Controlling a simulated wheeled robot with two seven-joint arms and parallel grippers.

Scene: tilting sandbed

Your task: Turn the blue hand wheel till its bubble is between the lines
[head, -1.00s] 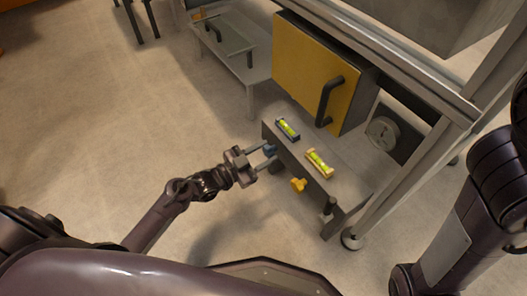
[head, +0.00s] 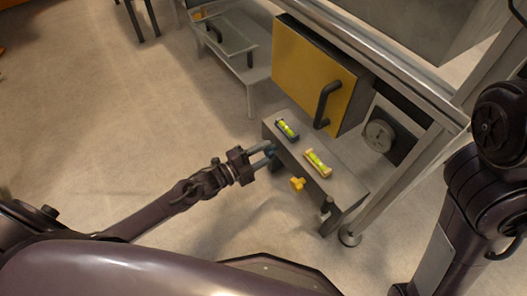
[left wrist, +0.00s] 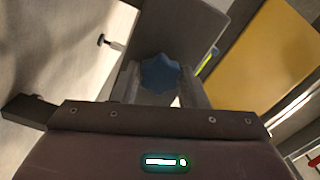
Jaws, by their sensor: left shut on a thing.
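The blue hand wheel (head: 274,152) sits on the front face of a low grey bench (head: 342,184), at its left end. My left gripper (head: 270,154) is shut on it. In the left wrist view the lobed blue wheel (left wrist: 160,73) lies between the two fingers (left wrist: 161,85). A blue-framed level vial (head: 287,129) with yellow-green liquid is on the bench top above this wheel. Its bubble is too small to place against the lines. My right arm shows at the right, but its gripper is out of view.
A yellow-framed vial (head: 318,163) and a yellow hand wheel (head: 298,184) are close to the right. A yellow cabinet door (head: 311,72) with a dark handle stands behind the bench. A round dial (head: 379,135) and a metal frame leg (head: 382,200) are at the right. Floor at left is clear.

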